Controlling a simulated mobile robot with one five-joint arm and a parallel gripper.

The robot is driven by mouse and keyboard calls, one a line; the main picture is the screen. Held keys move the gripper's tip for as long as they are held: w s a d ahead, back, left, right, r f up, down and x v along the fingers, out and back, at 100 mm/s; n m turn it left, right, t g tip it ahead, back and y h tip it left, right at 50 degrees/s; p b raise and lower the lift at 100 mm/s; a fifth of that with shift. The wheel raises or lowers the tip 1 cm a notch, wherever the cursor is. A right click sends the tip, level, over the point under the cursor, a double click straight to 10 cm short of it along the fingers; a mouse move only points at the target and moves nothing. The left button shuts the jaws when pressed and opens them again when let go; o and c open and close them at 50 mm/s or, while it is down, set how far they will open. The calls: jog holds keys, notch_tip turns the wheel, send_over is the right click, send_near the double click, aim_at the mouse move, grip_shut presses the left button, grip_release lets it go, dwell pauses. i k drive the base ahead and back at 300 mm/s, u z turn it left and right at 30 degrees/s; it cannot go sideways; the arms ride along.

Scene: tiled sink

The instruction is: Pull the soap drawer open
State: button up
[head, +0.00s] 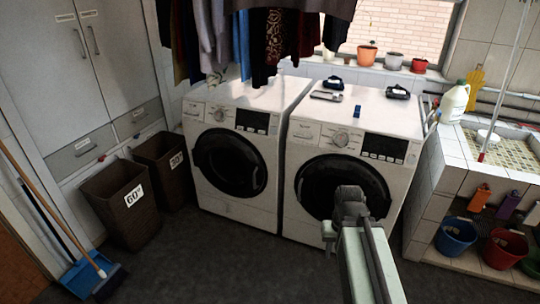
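Two white front-loading washing machines stand side by side. The left machine's soap drawer (194,110) is the pale panel at the upper left of its front, and it looks flush. The right machine's soap drawer (304,131) sits at the same corner of its front and also looks flush. My arm reaches up from the bottom of the head view, with my gripper (349,203) in front of the right machine's dark round door (320,185). It is below and to the right of that machine's drawer, apart from it. Its fingers are not clear.
Clothes (265,40) hang above the machines. A tray (327,95) and small dark items lie on the right machine's top. Two dark baskets (124,203) stand at left near a broom (50,210). A tiled sink (510,150) stands at right. The floor before the machines is clear.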

aim_at(299, 130)
jog(key=z, duration=0.6)
jog(key=k, duration=0.15)
jog(key=u, duration=1.1)
jog(key=i, duration=1.15)
jog(key=u, duration=0.8)
